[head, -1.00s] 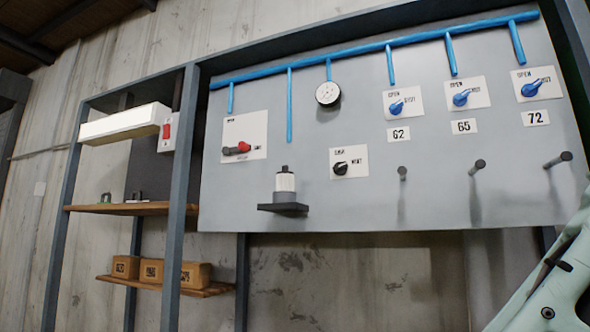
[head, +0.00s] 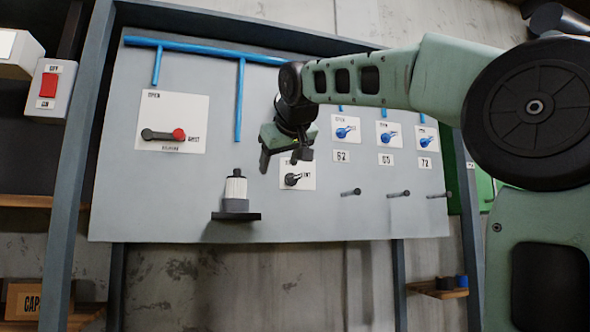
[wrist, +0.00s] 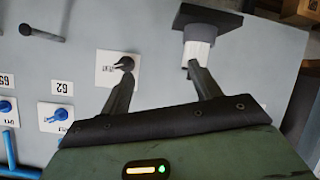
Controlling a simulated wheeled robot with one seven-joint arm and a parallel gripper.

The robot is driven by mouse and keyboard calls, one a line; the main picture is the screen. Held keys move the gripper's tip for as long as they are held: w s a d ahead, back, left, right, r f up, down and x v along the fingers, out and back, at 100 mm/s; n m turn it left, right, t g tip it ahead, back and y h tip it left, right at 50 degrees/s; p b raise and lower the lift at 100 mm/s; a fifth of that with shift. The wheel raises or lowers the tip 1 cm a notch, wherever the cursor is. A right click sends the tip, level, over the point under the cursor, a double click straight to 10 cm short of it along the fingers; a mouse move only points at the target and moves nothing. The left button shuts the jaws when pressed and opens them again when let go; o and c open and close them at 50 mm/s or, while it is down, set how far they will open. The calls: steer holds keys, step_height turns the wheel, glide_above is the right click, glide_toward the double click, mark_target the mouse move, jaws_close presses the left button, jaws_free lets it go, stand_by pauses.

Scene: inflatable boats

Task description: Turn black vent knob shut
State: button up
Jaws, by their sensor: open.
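The black vent knob (head: 293,179) sits on a small white plate on the grey panel (head: 115,190), partly covered by my gripper in the head view. In the wrist view the knob (wrist: 124,64) shows just beyond the tip of the left finger. My gripper (head: 283,160) is open and empty in front of the panel; in the wrist view its two fingers (wrist: 160,75) stand apart. The knob is by the left finger, not midway between them. I cannot tell if a finger touches it. The plate's lettering is partly hidden.
A white and grey cylinder (head: 235,190) stands on a black shelf left of the knob, close to the right finger in the wrist view (wrist: 197,45). A red-tipped lever (head: 178,134) is at upper left. Blue valves (head: 345,132) and pegs (head: 351,192) are to the right.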

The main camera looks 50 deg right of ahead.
steer(key=s+d+r+m+h, duration=0.2)
steer(key=s+d+r, duration=0.2)
steer(key=r, duration=0.2)
steer(key=p, duration=0.7)
glide_toward(294, 175)
steer(key=x, duration=0.8)
steer(key=shift+w+d+f, duration=0.25)
steer(key=shift+w+d, duration=0.05)
steer(key=shift+w, duration=0.1)
steer(key=c, duration=0.9)
